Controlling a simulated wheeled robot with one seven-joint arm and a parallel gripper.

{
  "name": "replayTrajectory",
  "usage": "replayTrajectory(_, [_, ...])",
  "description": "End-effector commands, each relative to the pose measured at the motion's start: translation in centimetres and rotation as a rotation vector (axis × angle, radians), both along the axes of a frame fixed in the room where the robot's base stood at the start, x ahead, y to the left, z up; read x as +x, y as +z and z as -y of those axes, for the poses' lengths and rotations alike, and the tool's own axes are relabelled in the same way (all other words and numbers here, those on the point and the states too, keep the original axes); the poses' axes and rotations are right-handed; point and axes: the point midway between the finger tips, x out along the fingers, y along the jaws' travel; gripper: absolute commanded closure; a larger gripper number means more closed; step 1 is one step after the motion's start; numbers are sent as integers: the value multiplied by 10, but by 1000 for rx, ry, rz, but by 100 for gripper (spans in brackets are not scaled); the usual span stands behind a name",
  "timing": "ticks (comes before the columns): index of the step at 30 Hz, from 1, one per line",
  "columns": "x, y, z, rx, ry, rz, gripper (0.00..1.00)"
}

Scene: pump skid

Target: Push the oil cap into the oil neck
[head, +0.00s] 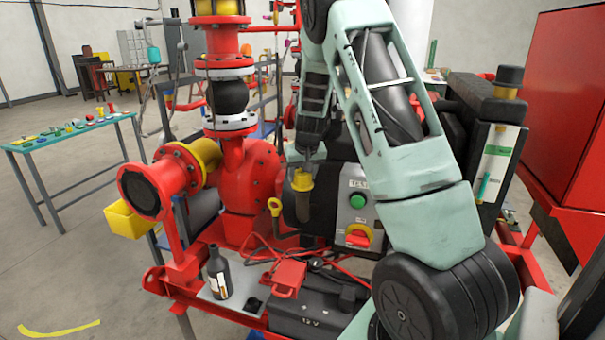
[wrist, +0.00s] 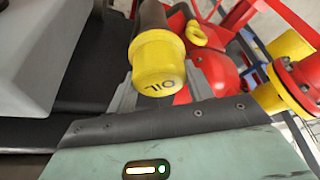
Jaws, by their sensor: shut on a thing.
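The yellow oil cap (head: 303,180), marked OIL in the wrist view (wrist: 158,66), sits at the top end of the dark oil neck (head: 303,208). The neck also shows behind the cap in the wrist view (wrist: 152,14). Cap and neck look roughly in line; how deep the cap sits is hidden. My gripper (head: 306,160) comes down from above and is shut on the cap. In the wrist view its grey fingers (wrist: 160,78) lie on either side of the cap.
A yellow ring handle (head: 275,205) stands left of the neck. A control box with a green button (head: 357,201) and red-yellow switch is close on the right. Red pump pipework (head: 250,170) stands left. A dark bottle (head: 219,272) and battery (head: 315,305) are below.

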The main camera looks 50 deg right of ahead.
Motion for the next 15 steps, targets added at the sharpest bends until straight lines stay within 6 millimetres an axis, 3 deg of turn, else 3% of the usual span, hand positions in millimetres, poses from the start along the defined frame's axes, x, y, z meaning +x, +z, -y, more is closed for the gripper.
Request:
replayTrajectory(13, [0,-5,0,0,0,0,76])
replayTrajectory(14, [0,-5,0,0,0,0,46])
replayTrajectory(15, [0,-5,0,0,0,0,35])
